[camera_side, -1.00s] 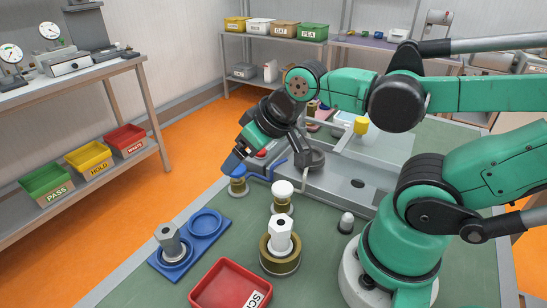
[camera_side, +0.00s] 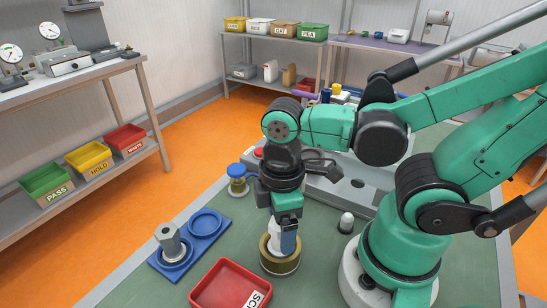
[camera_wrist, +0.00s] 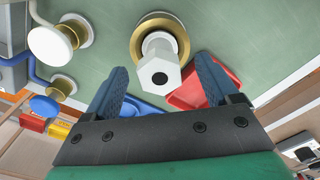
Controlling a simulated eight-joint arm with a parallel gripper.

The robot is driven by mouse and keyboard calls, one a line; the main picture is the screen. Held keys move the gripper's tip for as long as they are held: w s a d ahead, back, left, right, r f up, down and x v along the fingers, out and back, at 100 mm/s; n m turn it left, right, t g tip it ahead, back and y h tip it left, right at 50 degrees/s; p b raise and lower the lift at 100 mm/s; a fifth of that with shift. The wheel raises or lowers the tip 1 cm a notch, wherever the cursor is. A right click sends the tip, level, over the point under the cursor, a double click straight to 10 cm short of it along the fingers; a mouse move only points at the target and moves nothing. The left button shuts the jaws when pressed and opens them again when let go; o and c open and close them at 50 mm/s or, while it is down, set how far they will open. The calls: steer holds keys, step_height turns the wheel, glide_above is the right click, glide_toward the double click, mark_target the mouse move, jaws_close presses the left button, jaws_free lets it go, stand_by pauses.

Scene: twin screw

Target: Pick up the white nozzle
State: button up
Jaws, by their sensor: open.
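The white nozzle (camera_side: 275,238) is a pale six-sided piece with a dark hole in its top. It stands in a round brass base (camera_side: 280,262) on the green bench. In the wrist view the nozzle (camera_wrist: 158,66) lies between and slightly ahead of the tips of my open gripper (camera_wrist: 161,72). The fingers look apart from it on both sides. Finger height against the nozzle is hard to tell.
A red tray (camera_side: 229,288) lies close to the left front. A blue tray (camera_side: 207,246) holds a grey hexagonal piece (camera_side: 170,240). A blue-capped brass post (camera_side: 238,180) stands behind, and a small white-topped piece (camera_side: 346,222) stands right. White-capped parts (camera_wrist: 52,42) show in the wrist view.

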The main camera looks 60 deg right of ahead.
steer(key=shift+f, duration=1.15)
jaws_close()
